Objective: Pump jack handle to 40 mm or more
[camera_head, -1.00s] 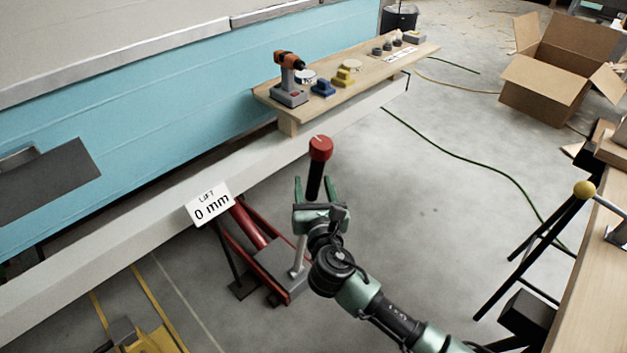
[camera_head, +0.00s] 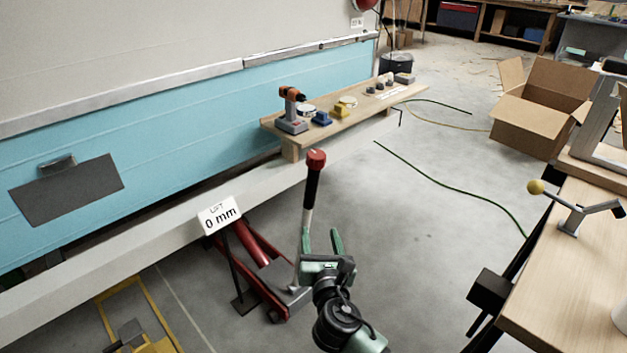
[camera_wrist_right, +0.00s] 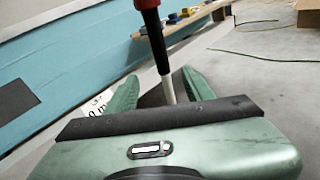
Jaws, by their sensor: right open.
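The jack handle (camera_head: 311,185) stands nearly upright, with a red knob, a black grip and a pale metal rod below. It rises from the red floor jack (camera_head: 262,262) beside the camper's beam. The lift sign (camera_head: 219,214) on the beam reads 0 mm. My right gripper (camera_head: 321,240) is open, its green fingers pointing toward the handle, low by the rod. In the right wrist view the handle (camera_wrist_right: 158,45) shows between the open fingers (camera_wrist_right: 155,90); I cannot tell whether they touch it. My left gripper is not in view.
A wooden shelf (camera_head: 350,120) with a drill (camera_head: 291,112) and small parts lies behind the handle. An open cardboard box (camera_head: 540,105) stands at the back right. A workbench (camera_head: 575,270) fills the right side. The floor between is clear apart from cables.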

